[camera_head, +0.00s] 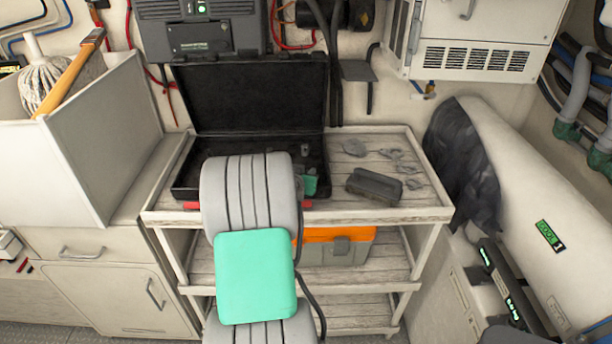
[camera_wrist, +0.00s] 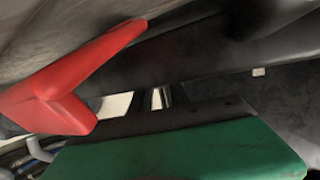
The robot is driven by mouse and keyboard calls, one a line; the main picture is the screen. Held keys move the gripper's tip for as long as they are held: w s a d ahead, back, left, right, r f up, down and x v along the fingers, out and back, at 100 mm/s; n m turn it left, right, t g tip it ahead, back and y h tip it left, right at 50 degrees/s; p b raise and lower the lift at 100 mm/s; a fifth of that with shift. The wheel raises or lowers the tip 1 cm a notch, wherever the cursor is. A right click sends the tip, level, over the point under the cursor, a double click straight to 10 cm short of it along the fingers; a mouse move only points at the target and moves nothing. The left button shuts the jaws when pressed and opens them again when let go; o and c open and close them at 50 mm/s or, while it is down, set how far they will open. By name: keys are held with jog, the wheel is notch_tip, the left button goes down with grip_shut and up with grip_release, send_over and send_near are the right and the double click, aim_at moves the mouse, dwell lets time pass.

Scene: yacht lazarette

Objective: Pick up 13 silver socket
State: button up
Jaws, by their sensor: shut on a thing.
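The open black case (camera_head: 180,182) lies on the top shelf of the cart, with its lid up against the wall. My gripper (camera_head: 310,182) is down in the right part of the case, mostly hidden behind my arm; a green part of it shows. In the wrist view, a small silver socket (camera_wrist: 158,98) sits against the dark edge of the green finger (camera_wrist: 180,150), and my gripper is shut on it. The socket's number cannot be read. A small grey piece (camera_head: 304,150) shows in the case behind the gripper. A red latch (camera_wrist: 60,95) is close to the wrist camera.
On the cart's top (camera_head: 420,208), right of the case, lie a dark grey box (camera_head: 374,186) and several small grey items. An orange-topped toolbox (camera_head: 340,236) is on the shelf below. A white bin (camera_head: 110,140) with a mop stands at left.

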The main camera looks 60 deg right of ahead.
grip_shut()
